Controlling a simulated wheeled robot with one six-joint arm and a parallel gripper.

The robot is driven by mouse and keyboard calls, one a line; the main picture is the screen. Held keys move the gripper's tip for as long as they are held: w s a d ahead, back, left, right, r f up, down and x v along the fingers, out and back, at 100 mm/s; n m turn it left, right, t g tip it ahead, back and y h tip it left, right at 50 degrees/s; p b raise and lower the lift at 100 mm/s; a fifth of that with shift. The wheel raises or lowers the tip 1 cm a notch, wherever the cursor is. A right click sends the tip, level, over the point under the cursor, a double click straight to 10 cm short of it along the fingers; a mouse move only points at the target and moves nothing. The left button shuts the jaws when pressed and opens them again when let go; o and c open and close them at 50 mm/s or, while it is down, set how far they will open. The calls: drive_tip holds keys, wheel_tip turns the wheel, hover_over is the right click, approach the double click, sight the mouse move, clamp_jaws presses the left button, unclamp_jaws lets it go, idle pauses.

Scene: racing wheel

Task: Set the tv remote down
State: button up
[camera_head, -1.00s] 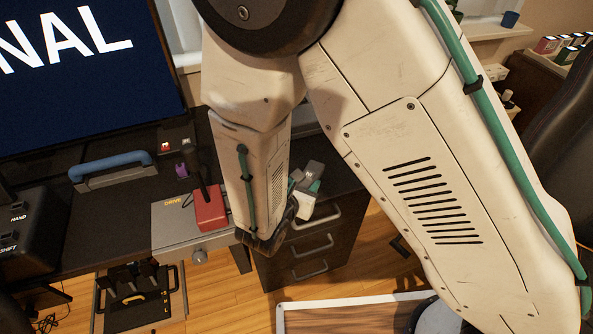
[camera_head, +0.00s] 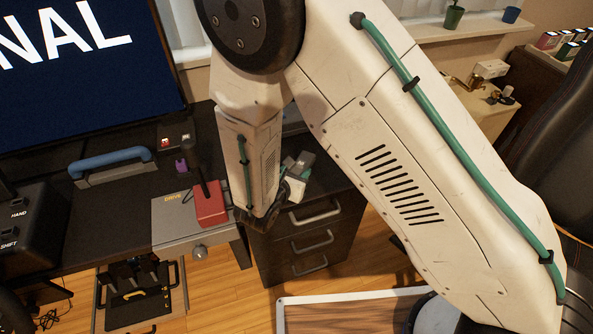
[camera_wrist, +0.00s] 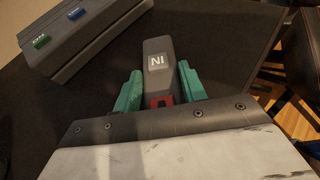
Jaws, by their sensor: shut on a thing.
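My gripper (camera_wrist: 159,96) has two teal fingers shut on the grey tv remote (camera_wrist: 157,52), one finger on each side. In the head view the gripper (camera_head: 295,182) and the remote (camera_head: 304,160) show small behind my forearm, over the top of the dark drawer unit (camera_head: 330,184). I cannot tell whether the remote touches the surface.
A grey box (camera_wrist: 85,40) with green and blue buttons lies at the upper left in the wrist view. A grey DRIVE box (camera_head: 180,222) with a red block (camera_head: 211,205) stands left of my gripper. The desktop around the remote looks clear.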

drive_tip(key=o, duration=1)
drive_tip(key=v, duration=1.2)
drive_tip(key=d+r+m+g+h, duration=0.3)
drive_tip(key=d+r+m+g, duration=0.6)
drive_tip(key=d+r+m, duration=1.05)
drive_tip(key=shift+s+d+r+m+g+y, duration=0.25)
drive_tip(key=shift+s+d+r+m+y, duration=1.4)
drive_tip(key=shift+s, duration=1.15)
drive_tip(key=shift+s+d+r+m+g+y, duration=0.2)
drive_tip(key=shift+s+d+r+m+y, duration=1.2)
drive_tip(key=shift+s, duration=1.35)
drive_tip(key=shift+s+d+r+m+g+y, duration=0.25)
drive_tip(key=shift+s+d+r+m+y, duration=0.8)
drive_tip(key=shift+s+d+m+y, duration=1.05)
